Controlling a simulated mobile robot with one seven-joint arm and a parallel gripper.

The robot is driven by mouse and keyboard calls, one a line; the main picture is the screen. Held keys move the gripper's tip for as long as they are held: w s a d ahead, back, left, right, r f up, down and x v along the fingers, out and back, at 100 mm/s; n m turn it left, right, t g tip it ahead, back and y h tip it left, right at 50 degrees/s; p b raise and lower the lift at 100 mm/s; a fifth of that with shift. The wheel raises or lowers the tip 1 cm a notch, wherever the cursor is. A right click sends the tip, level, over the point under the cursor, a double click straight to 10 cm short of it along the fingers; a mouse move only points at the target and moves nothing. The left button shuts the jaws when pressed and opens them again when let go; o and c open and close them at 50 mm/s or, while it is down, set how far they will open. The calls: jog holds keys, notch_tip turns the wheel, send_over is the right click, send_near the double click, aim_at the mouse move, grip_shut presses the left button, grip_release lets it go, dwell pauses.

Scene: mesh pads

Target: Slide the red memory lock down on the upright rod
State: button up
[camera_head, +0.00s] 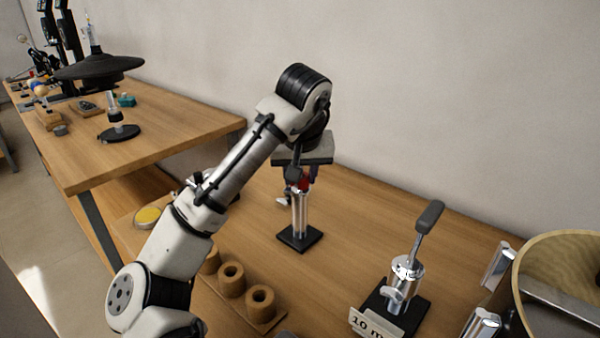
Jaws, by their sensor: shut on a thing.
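An upright silver rod (300,216) stands on a black square base (300,239) in the middle of the near wooden table. The red memory lock (305,184) shows as a small patch of red near the top of the rod. My gripper (298,182) is at the rod's upper part, shut on the red memory lock. My dark wrist and the gripper body hide the rod's top and most of the lock. I cannot tell exactly how the fingers sit on it.
A silver device with a black lever (407,268) and a "10 m" card (375,323) stands at the right. A wooden block with round holders (231,280) lies in front. A yellow-topped round tin (148,216) is at the left. A large round drum (560,280) stands far right.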

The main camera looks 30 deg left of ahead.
jog(key=shift+f, duration=0.15)
jog(key=o, duration=1.1)
jog(key=v, duration=1.4)
